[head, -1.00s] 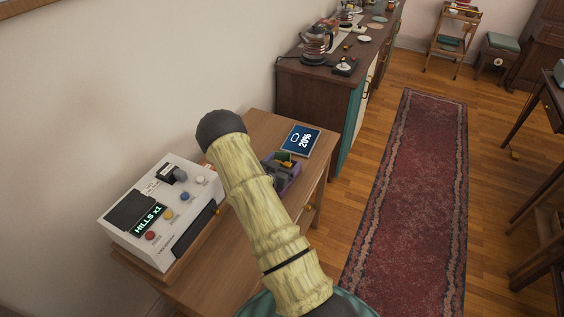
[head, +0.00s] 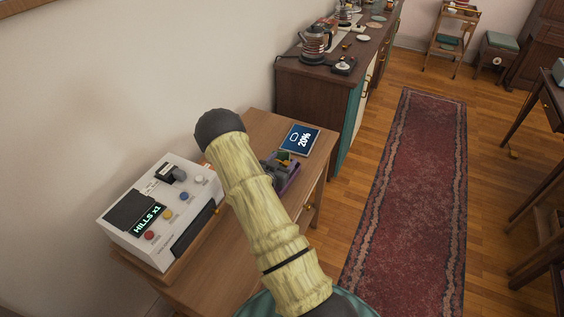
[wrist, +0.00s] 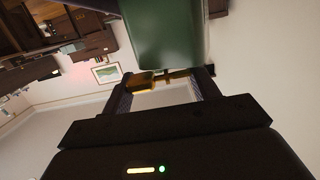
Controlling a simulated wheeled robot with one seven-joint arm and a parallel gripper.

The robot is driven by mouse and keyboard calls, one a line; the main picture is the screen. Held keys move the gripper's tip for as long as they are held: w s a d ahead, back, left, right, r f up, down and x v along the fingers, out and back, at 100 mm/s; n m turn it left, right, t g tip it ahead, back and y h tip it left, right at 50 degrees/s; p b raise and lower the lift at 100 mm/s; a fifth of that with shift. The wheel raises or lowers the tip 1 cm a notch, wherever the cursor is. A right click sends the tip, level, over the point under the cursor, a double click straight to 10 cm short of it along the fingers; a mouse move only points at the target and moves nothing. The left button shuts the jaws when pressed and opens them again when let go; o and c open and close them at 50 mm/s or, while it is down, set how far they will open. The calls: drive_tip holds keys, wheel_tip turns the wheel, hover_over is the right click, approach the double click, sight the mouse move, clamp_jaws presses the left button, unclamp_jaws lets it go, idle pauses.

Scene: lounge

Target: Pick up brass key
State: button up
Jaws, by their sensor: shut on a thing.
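My gripper (wrist: 164,88) shows in the wrist view with its two dark fingers apart. A brass-coloured piece, which looks like the brass key (wrist: 141,82), lies between them, and the fingers are shut on it. A green block-like thing (wrist: 167,36) hangs close beyond the fingertips and hides part of the view. In the head view my arm covers most of the gripper. A small purple tray (head: 292,183) with dark and green items lies on the wooden side table (head: 262,128) just right of my arm. The key cannot be made out there.
A white machine (head: 160,212) with coloured buttons stands left of my arm. Beyond is a dark sideboard (head: 318,90) with a coffee pot (head: 314,42). A red runner (head: 410,190) covers open floor at right.

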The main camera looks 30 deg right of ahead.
sight(283, 161)
wheel_tip(283, 161, up, 10)
drive_tip(key=shift+f+b, duration=0.1)
drive_tip(key=shift+b, duration=0.5)
drive_tip(key=shift+d, duration=0.1)
idle(0.5)
